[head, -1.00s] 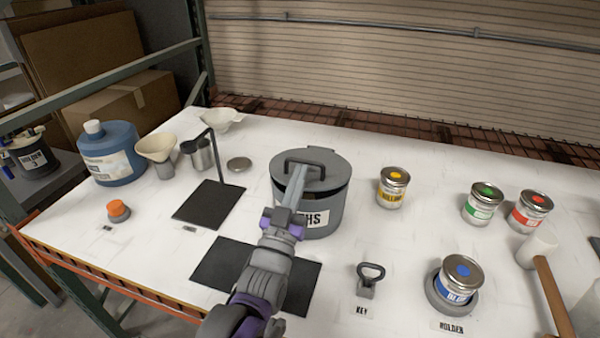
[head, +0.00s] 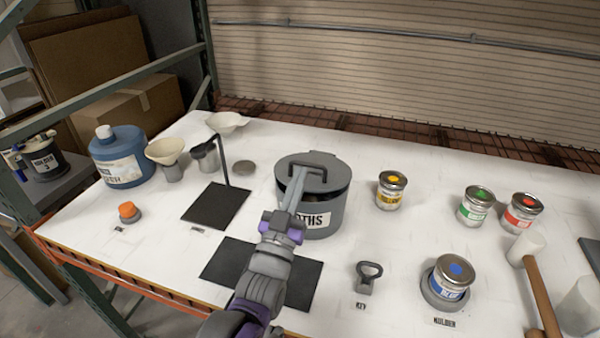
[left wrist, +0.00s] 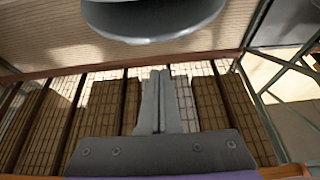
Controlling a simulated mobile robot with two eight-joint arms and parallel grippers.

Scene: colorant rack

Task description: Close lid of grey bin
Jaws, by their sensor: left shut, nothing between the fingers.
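The grey bin (head: 322,222) stands mid-table with a white label on its front. A dark gap shows between the lid and the bin rim, so the lid looks not fully down. My left gripper (head: 299,172) is shut and empty, its fingertips in front of the lid near the handle. I cannot tell whether they touch it. In the left wrist view the closed fingers (left wrist: 157,75) point up below a grey rounded edge (left wrist: 155,22). My right gripper is not in view.
A black mat (head: 225,262) lies in front of the bin, under my arm. A black stand (head: 212,207) is to the left. Paint cans, including a yellow-marked one (head: 390,195), stand to the right. A key-like tool (head: 367,275) and a mallet (head: 541,300) lie near the front.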

